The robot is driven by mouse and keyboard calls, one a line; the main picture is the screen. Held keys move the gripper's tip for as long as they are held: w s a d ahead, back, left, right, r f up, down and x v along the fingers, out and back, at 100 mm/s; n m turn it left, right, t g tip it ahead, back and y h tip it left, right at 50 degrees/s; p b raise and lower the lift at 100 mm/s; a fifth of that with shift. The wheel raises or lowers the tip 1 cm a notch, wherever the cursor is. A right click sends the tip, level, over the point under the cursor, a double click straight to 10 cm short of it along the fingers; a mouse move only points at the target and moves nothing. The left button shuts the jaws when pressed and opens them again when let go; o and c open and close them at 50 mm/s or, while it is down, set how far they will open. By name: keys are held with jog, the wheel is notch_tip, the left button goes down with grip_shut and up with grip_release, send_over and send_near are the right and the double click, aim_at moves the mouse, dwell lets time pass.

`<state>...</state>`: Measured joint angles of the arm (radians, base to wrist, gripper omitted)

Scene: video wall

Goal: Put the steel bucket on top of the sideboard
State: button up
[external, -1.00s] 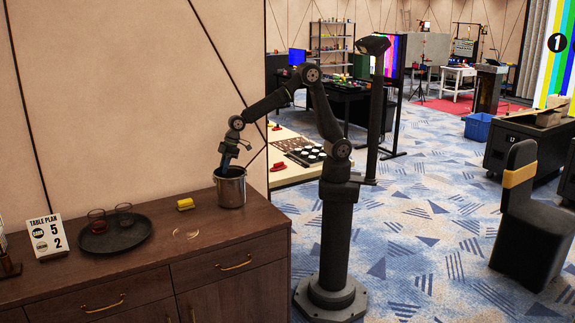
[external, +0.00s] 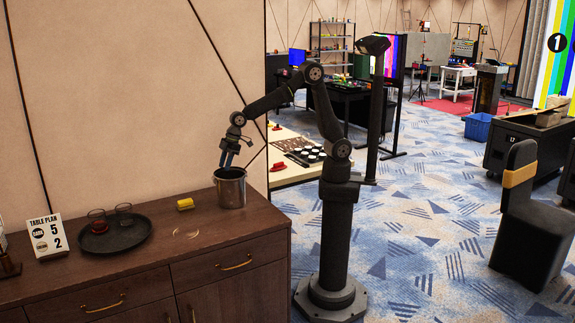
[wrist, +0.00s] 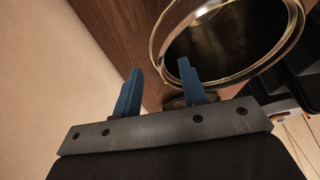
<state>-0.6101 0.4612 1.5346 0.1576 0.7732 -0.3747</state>
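The steel bucket (external: 230,188) stands upright on the right end of the dark wooden sideboard (external: 160,254), near the wall. My gripper (external: 227,162) is just above the bucket's rim, with its fingers pointing down. In the wrist view, the two blue fingers of my gripper (wrist: 158,85) are apart with nothing between them. The open mouth of the bucket (wrist: 287,58) shows beyond the fingers, and its inside is dark. The fingers look clear of the bucket.
On the sideboard are a yellow sponge-like block (external: 185,204), a dark round tray (external: 138,238) with two glasses, and a table plan sign (external: 46,236). The wall stands close behind. Bare wood lies in front of the bucket.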

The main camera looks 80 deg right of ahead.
jog(key=v, duration=1)
jog(key=x, duration=1.1)
jog(key=shift+a+f, duration=0.1)
jog(key=shift+f, duration=0.3)
jog(key=shift+w+a+r, duration=0.1)
jog(key=shift+w+r, duration=0.05)
jog(key=shift+w, duration=0.05)
jog(key=shift+s+r, duration=0.1)
jog(key=shift+r, duration=1.5)
